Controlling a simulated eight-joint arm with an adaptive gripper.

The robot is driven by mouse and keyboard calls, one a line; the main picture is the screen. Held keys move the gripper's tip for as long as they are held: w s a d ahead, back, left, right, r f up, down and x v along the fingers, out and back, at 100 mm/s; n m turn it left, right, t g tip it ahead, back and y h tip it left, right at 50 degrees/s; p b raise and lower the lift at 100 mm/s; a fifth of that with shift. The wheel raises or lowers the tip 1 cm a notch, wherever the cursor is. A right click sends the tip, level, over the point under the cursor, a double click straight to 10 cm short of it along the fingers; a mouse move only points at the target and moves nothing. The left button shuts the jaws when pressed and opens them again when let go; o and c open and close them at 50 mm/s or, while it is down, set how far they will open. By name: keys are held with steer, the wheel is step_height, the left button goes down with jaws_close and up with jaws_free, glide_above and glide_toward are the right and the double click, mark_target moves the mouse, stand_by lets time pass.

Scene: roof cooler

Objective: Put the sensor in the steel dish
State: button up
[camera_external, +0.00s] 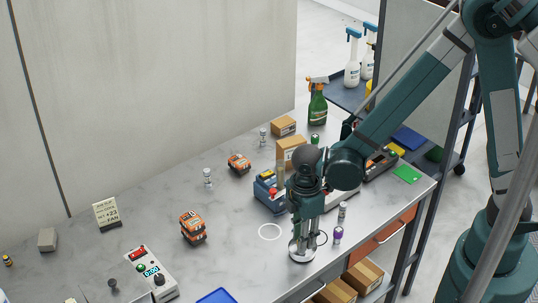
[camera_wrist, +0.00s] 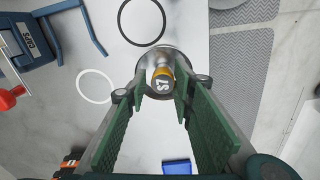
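The sensor is a small cylinder with a yellow band and a dark, marked top. The steel dish (camera_wrist: 141,61) is round and lies directly behind and below the sensor in that view. In the external view, the dish (camera_external: 298,257) stands near the table's front edge under my gripper (camera_external: 306,236). My gripper points down and hides the sensor there. I cannot tell whether the sensor's lower end touches the dish.
A white ring (camera_external: 270,231) marks the table left of the dish. A purple-topped vial (camera_external: 338,235) and a grey cylinder (camera_external: 342,212) stand to the right. A blue holder (camera_external: 267,190) is behind. A blue tray (camera_external: 217,297) lies at the front edge.

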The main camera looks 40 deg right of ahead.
step_height(320, 180, up, 10)
steer(key=shift+p, duration=0.45)
steer(key=shift+r, duration=0.1)
stand_by(0.8)
steer(key=w+d+r+m+t+y, duration=0.1)
steer(key=d+r+m+t, duration=0.1)
steer(key=d+r+m, duration=0.5)
steer(key=w+d+r+t, duration=0.1)
steer(key=d+r, duration=0.3)
steer(key=d, duration=0.8)
steer(key=s+d+r+m+t, duration=0.2)
steer(key=s+d+r+m, duration=0.1)
steer(key=d, duration=0.5)
steer(key=s+d+r+m+t+h, duration=0.1)
steer(key=s+d+r+m+t, duration=0.1)
steer(key=d, duration=0.7)
steer(key=s+r+m, duration=0.1)
steer(key=s+m, duration=0.1)
steer(key=m, duration=0.1)
steer(key=shift+d+m, duration=0.15)
steer(key=shift+m, duration=0.25)
